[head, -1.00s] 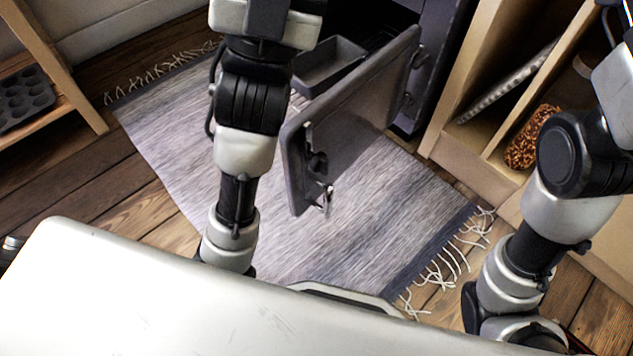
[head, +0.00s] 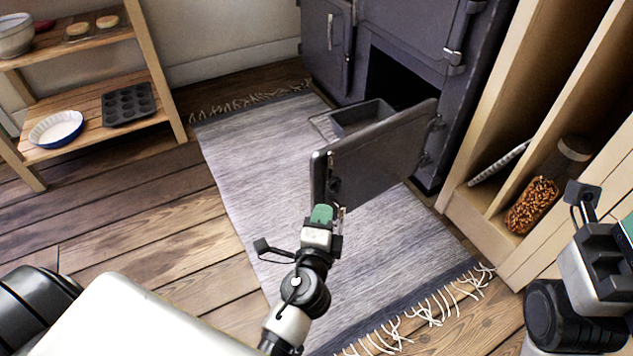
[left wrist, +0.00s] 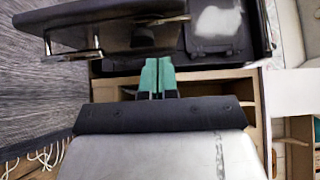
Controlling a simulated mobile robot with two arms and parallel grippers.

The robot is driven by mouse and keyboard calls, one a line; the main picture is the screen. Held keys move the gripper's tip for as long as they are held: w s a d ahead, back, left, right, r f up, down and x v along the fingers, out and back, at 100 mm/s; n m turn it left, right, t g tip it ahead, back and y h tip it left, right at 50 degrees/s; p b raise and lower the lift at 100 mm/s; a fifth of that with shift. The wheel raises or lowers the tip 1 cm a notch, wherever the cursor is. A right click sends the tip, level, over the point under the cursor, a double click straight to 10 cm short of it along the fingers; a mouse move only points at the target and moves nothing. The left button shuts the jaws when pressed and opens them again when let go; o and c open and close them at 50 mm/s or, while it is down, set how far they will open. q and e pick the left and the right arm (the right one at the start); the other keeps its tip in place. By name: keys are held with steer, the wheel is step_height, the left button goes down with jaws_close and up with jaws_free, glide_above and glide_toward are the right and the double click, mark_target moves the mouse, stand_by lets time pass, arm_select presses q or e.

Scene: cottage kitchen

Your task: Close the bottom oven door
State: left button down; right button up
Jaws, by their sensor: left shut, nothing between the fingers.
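The dark bottom oven door (head: 380,158) stands open, swung out over the rug from hinges on its right side. Its latch hardware is at the free left edge. The dark oven opening (head: 392,82) shows behind it, with a grey tray (head: 362,117) sticking out. My left gripper (head: 322,214) is shut and empty, its green fingertips just below the door's free edge; I cannot tell if they touch. In the left wrist view the fingertips (left wrist: 156,75) show together below the door (left wrist: 100,28). My right gripper (head: 627,232) is partly cut off at the right edge.
A striped rug (head: 260,170) with fringed ends lies on the wood floor before the oven. A wooden cabinet with a jar (head: 535,200) stands at right. A shelf with a muffin tin (head: 130,106) and a dish (head: 56,130) is at left.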

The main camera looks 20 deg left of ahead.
mark_target(319, 172)
arm_select(q)
steer(key=shift+w+a, duration=0.8)
steer(key=shift+w, duration=0.45)
steer(key=shift+w+a, duration=0.8)
steer(key=shift+w, duration=0.5)
steer(key=shift+w+a, duration=0.8)
steer(key=shift+w, duration=0.45)
